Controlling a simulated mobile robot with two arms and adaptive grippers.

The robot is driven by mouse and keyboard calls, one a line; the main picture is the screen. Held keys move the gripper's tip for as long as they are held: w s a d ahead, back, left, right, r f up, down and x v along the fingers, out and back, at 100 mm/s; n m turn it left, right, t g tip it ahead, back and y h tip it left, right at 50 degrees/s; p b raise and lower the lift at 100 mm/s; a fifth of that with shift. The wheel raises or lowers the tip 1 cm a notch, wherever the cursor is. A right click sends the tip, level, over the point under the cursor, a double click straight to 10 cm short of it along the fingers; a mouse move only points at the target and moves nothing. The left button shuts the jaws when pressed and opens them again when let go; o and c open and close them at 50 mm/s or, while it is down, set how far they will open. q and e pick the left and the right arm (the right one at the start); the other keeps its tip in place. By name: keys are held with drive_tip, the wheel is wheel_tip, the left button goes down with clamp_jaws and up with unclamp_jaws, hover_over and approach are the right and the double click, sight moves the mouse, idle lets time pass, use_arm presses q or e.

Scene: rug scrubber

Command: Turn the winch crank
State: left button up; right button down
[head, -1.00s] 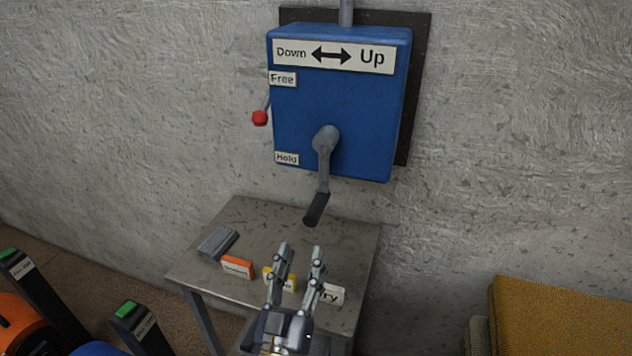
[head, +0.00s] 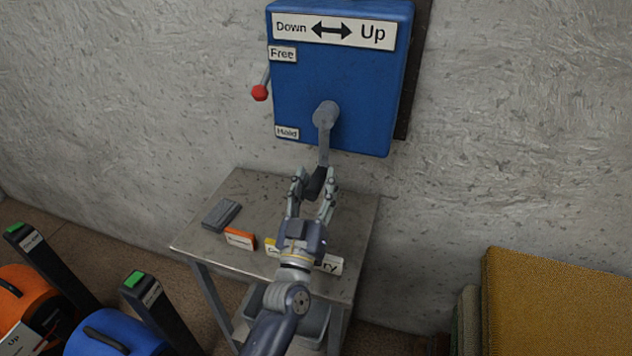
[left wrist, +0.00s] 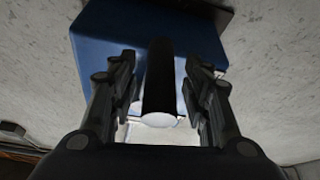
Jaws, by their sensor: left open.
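The blue winch box (head: 340,75) is mounted on the wall, with a "Down / Up" arrow label at its top. Its grey crank arm (head: 325,135) hangs down from the hub and ends in a black handle (head: 316,181). My left gripper (head: 314,180) is open, its fingers on either side of the handle. In the left wrist view, the black handle (left wrist: 159,85) stands between the two open fingers (left wrist: 160,92), with gaps visible on both sides. The red-knobbed lever (head: 260,92) is on the box's left side, between the "Free" and "Hold" labels. My right gripper is not in view.
A metal table (head: 210,235) stands under the winch with a grey block (head: 221,214), an orange-edged sign (head: 240,239) and other signs partly behind my arm. Orange (head: 25,298) and blue (head: 112,332) machines stand at lower left. Rolled or folded rugs (head: 555,300) stand at lower right.

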use_arm(q)
clamp_jaws()
